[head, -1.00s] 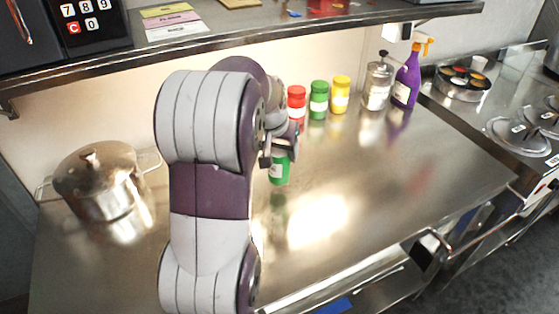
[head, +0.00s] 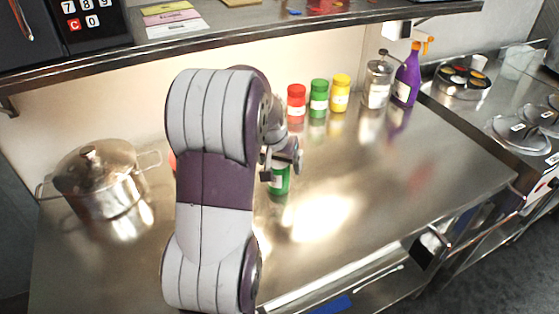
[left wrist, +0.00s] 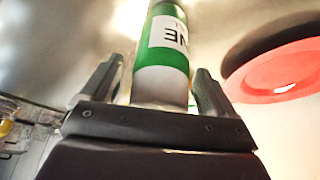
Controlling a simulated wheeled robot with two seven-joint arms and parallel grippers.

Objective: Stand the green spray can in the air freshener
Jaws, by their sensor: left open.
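The green spray can (head: 280,181), green and white with a printed label, shows below my left gripper (head: 281,158) in the head view, over the middle of the counter. In the left wrist view the can (left wrist: 163,60) stands between the two fingers of my left gripper (left wrist: 158,92), which is open around it. I cannot tell whether either finger touches it. Its far end runs out of the top of that view. My left arm hides part of the counter. I cannot make out the air freshener for sure. My right gripper is not in view.
Red (head: 296,100), green (head: 318,98) and yellow (head: 340,93) jars, a metal pump bottle (head: 377,84) and a purple spray bottle (head: 407,80) line the back. A lidded pot (head: 98,182) stands left. A shelf (head: 250,27) overhangs. The counter's right front is clear.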

